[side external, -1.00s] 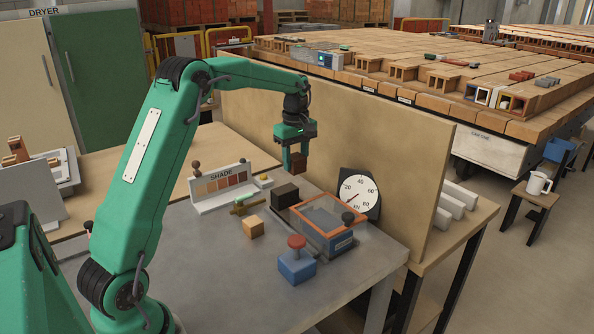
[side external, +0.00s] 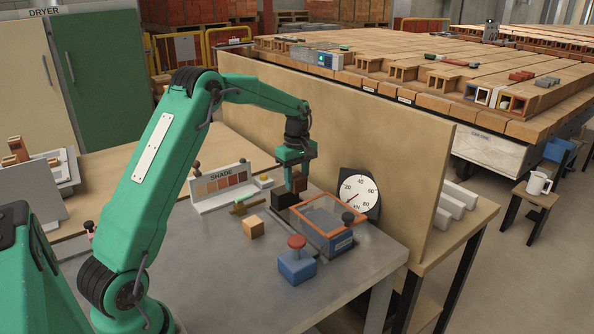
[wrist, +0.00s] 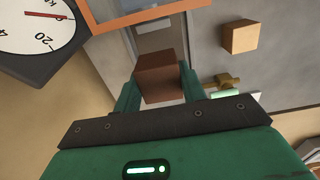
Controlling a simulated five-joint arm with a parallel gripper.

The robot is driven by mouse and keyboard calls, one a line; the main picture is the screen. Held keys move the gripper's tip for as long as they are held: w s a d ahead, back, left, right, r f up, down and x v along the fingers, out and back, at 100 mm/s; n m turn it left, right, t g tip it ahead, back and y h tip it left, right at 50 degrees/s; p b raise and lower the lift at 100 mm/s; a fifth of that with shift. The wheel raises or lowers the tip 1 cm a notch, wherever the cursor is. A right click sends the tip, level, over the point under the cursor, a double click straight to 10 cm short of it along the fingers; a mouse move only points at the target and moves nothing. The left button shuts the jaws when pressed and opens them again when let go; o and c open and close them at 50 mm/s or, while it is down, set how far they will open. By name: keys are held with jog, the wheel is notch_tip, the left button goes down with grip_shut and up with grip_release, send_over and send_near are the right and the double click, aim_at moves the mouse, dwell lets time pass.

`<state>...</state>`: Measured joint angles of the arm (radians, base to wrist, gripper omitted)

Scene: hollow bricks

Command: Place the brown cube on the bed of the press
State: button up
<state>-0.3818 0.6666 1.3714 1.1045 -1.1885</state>
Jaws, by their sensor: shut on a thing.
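The brown cube (side external: 300,184) is held between the fingers of my gripper (side external: 297,186), above the worktable. In the wrist view the brown cube (wrist: 160,76) sits between the two green fingers of my gripper (wrist: 159,92). The press (side external: 341,240) is a low blue-grey unit with an orange frame (side external: 356,233) around its grey bed (side external: 322,217). The cube is behind and to the left of the frame in the side view, apart from the bed. In the wrist view only part of the orange frame (wrist: 140,18) shows, at the top.
A round kN gauge (side external: 359,192) stands behind the press, before a tan partition (side external: 400,170). A tan cube (side external: 253,229), a red-knobbed blue box (side external: 297,264) and the SHADE board (side external: 220,184) are nearby.

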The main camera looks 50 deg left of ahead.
aim_at(297, 176)
jog(key=shift+f, duration=4.3)
jog(key=shift+f, duration=0.1)
jog(key=o, duration=1.1)
jog(key=shift+o, duration=0.2)
notch_tip(297, 176, up, 12)
jog(key=shift+r, duration=0.1)
